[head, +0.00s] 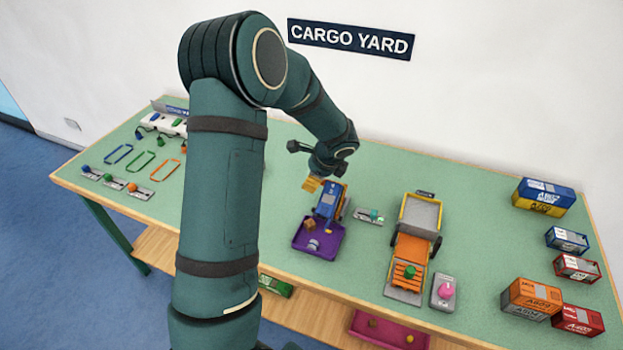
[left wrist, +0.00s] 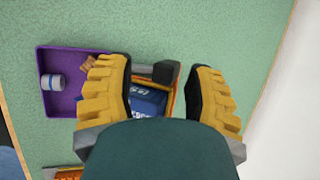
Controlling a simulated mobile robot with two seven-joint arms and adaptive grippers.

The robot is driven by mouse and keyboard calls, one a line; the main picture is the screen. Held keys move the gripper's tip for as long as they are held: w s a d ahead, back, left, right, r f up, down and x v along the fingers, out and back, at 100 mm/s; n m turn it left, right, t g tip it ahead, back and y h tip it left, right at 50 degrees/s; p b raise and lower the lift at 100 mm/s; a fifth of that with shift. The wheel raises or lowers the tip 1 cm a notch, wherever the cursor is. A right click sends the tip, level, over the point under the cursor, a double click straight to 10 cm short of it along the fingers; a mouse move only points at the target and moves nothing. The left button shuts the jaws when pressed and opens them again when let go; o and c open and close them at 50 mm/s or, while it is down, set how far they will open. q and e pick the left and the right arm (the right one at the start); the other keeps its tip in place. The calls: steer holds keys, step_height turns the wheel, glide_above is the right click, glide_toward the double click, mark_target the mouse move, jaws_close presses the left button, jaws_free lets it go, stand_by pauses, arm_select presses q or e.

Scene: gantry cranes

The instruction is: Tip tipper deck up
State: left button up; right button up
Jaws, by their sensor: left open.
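My left gripper (head: 313,184) is open, its yellow fingers above a blue piece with white lettering (head: 330,199). In the left wrist view the fingers (left wrist: 160,72) stand apart on either side of that blue piece (left wrist: 148,101) and a dark grey block-like part (left wrist: 166,72); contact cannot be told. A purple tray (head: 301,245) adjoins the blue piece and holds a brown bit and a white-blue roll. An orange vehicle with a grey, yellow-edged bed (head: 420,213) stands to the right. I cannot tell which part is the tipper deck. My right gripper is not in view.
A grey box with a pink knob (head: 444,292) stands beside the orange vehicle. Several small containers (head: 532,297) are at the right. Coloured loops (head: 140,160) and knobs are at the left.

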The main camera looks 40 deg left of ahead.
arm_select(q)
steer(key=v, duration=0.9)
steer(key=shift+s, duration=0.1)
